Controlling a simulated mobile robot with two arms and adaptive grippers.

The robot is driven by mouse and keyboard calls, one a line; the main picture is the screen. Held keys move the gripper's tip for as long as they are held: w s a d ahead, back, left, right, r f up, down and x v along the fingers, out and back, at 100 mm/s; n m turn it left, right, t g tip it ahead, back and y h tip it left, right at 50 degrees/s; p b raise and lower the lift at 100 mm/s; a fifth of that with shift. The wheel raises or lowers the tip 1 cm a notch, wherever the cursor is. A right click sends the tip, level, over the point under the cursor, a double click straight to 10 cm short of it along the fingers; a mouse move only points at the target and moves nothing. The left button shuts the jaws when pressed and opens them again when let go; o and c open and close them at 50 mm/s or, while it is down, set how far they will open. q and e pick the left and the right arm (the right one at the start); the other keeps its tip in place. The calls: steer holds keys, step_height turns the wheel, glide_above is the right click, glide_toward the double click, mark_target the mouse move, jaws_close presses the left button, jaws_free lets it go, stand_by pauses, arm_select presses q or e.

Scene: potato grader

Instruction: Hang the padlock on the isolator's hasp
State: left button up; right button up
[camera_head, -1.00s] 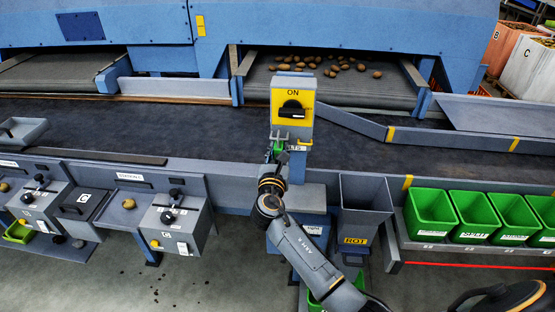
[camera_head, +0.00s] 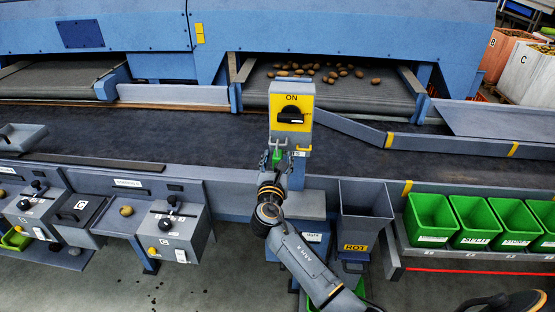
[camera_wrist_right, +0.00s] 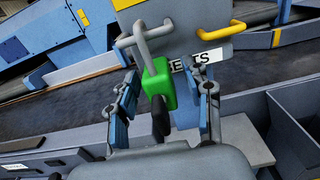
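The isolator (camera_head: 291,121) is a grey box with a yellow face, marked ON, with a black rotary handle. Two loops stick out under it: a grey one (camera_wrist_right: 126,42) on the left and a yellow one (camera_wrist_right: 222,33) on the right in the wrist view. The green padlock (camera_wrist_right: 159,86) is upright under the grey loop, its grey shackle reaching up to it; it also shows in the head view (camera_head: 277,160). Whether the shackle is closed I cannot tell. My right gripper (camera_wrist_right: 167,100) is open, its fingers on either side of the padlock with visible gaps.
A dark conveyor belt (camera_head: 200,137) runs behind the isolator, with potatoes (camera_head: 318,68) on a feed chute beyond. A grey ROT bin (camera_head: 363,222) and several green bins (camera_head: 429,222) stand to the right. Grey control boxes (camera_head: 170,232) are at left.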

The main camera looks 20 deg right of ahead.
steer(key=shift+s, duration=0.1)
steer(key=v, duration=1.2)
steer(key=s+a+f+m+g+y+b, duration=0.1)
steer(key=s+f+m+g+y, duration=0.1)
steer(key=f, duration=1)
steer(key=s+a+f+m+g+y, duration=0.1)
steer(key=f+m+g+y, duration=0.15)
steer(key=f, duration=1.05)
steer(key=s+f+m+g+y+b, duration=0.1)
steer(key=s+f+m, duration=0.1)
steer(key=s+f, duration=0.45)
steer(key=s+f+m+g+y, duration=0.2)
steer(key=s+f+m, duration=0.15)
steer(key=f, duration=0.65)
steer(key=s+d+f+m+g, duration=0.1)
steer(key=s+f+m, duration=0.4)
steer(key=s, duration=0.7)
steer(key=s+f+m+g+y+b, duration=0.1)
steer(key=s+f+m+g, duration=0.2)
steer(key=s+f+m, duration=0.3)
steer(key=s+d+f+m+g+y+b, duration=0.1)
steer(key=s+f+m, duration=0.5)
steer(key=s, duration=1.1)
step_height(320, 180, down, 3)
steer(key=shift+s+d+f+g, duration=0.2)
steer(key=shift+s+d+g, duration=0.1)
steer(key=shift+g, duration=0.55)
steer(key=shift+c, duration=0.4)
